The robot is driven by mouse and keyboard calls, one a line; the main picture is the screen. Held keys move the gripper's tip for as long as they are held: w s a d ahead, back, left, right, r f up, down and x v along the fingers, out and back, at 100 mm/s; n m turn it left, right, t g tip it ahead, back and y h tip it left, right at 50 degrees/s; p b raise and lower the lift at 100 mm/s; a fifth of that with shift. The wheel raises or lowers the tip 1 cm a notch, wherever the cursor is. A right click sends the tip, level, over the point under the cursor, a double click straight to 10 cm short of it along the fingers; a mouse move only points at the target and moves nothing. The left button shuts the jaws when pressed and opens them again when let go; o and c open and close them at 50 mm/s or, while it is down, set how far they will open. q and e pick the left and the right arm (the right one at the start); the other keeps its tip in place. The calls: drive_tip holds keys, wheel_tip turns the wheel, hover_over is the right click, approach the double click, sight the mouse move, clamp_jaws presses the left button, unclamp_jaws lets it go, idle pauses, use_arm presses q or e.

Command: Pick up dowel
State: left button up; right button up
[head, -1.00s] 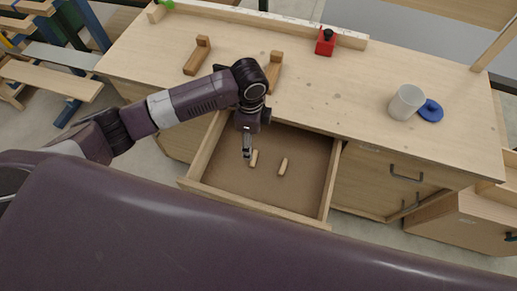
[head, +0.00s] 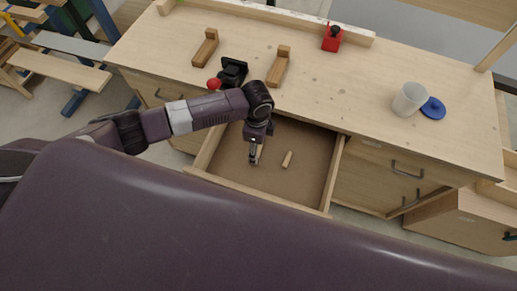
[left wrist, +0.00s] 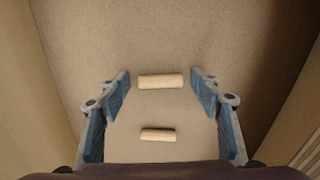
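Two short pale wooden dowels lie in the open drawer. One dowel (head: 287,159) shows clearly in the head view, to the right of my left gripper (head: 254,156); the other is mostly hidden by the gripper. In the left wrist view, my left gripper (left wrist: 160,88) is open, with one blue-padded finger on each side. The upper dowel (left wrist: 160,81) lies across the gap between the fingertips, apart from both. The lower dowel (left wrist: 158,134) lies nearer the gripper's base in the picture. My right gripper is not in view.
The drawer (head: 262,202) has raised wooden walls around the gripper. On the workbench (head: 345,97) stand a white cup (head: 410,99), a blue disc (head: 433,108), a red block (head: 332,38), two wooden L-shaped pieces (head: 279,66) and a black item with a red knob (head: 233,72).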

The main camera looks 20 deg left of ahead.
use_arm(q)
drive_tip(key=c, duration=0.6)
drive_tip(key=shift+o, duration=0.2)
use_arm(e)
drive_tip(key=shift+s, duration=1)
use_arm(q)
drive_tip(key=shift+r, duration=0.15)
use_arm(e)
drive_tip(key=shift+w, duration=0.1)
